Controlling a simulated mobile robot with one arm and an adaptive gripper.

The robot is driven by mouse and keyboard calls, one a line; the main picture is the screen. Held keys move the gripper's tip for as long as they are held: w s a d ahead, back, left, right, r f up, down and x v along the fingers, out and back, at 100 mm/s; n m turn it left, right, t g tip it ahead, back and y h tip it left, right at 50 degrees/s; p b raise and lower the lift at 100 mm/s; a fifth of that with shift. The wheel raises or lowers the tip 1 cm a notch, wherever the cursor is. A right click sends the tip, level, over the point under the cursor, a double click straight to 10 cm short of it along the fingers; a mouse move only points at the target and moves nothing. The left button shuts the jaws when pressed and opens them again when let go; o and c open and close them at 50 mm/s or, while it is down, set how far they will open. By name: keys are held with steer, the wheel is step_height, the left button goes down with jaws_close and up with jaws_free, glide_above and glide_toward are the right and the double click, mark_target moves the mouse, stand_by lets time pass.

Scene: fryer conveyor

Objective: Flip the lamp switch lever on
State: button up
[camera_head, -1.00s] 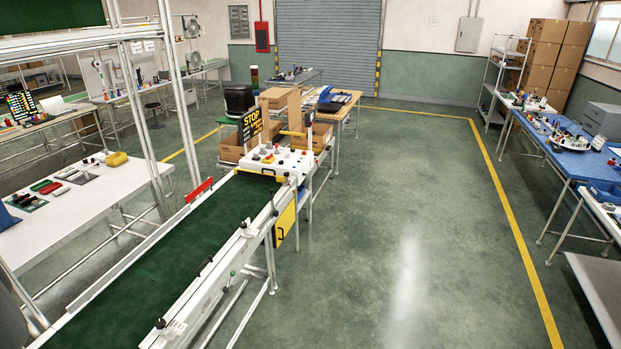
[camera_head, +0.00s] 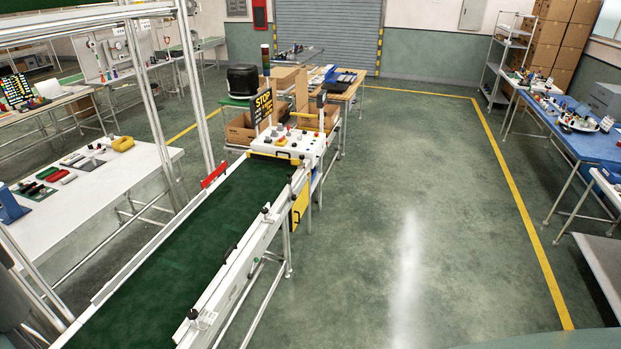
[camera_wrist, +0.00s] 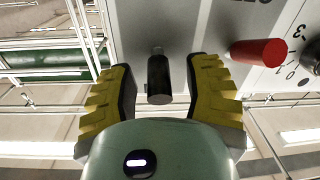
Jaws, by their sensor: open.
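In the wrist view, a black-handled lever (camera_wrist: 159,77) on a short metal stem stands out from a grey panel (camera_wrist: 212,20). I cannot read a label that marks it as the lamp switch. My gripper (camera_wrist: 160,88) is open, with one yellow ribbed finger on each side of the lever. A gap shows between the handle and each finger. In the head view my gripper does not show, and I cannot tell which panel there carries this lever.
A red knob (camera_wrist: 258,52) sticks out close to the right finger, with a dark knob (camera_wrist: 313,57) beyond it. In the head view, a green conveyor belt (camera_head: 190,235) leads to a white control box (camera_head: 290,146). Open floor (camera_head: 420,190) lies to its right.

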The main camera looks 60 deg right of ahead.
steer(key=shift+w, duration=0.1)
steer(key=shift+o, duration=0.2)
jaws_close()
stand_by(0.4)
